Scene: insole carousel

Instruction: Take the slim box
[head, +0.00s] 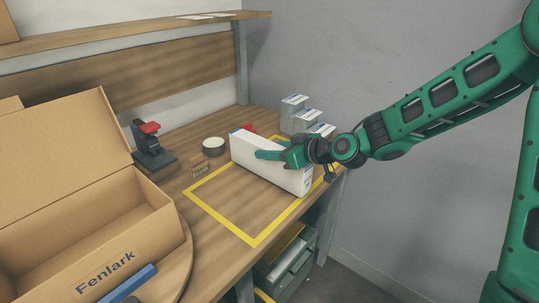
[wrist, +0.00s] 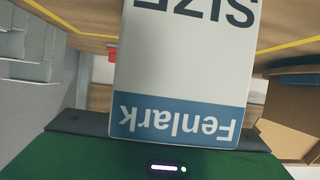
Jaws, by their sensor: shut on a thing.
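The slim box (head: 262,172) is long and white and stands on its long edge over the yellow-taped area of the wooden table. In the wrist view the box (wrist: 185,65) shows a blue band lettered "Fenlark" and the word "SIZE", both upside down. My gripper (head: 270,155) reaches in from the right and is shut on the slim box near its top edge. Its far finger is hidden behind the box. I cannot tell whether the box's lower edge touches the table.
An open "Fenlark" carton (head: 105,258) stands at left on a round board (head: 180,268). A black-and-red tool (head: 150,148), a tape roll (head: 213,146) and a small brush (head: 200,167) lie behind the yellow outline (head: 228,229). Several white boxes (head: 295,108) stand at the back right.

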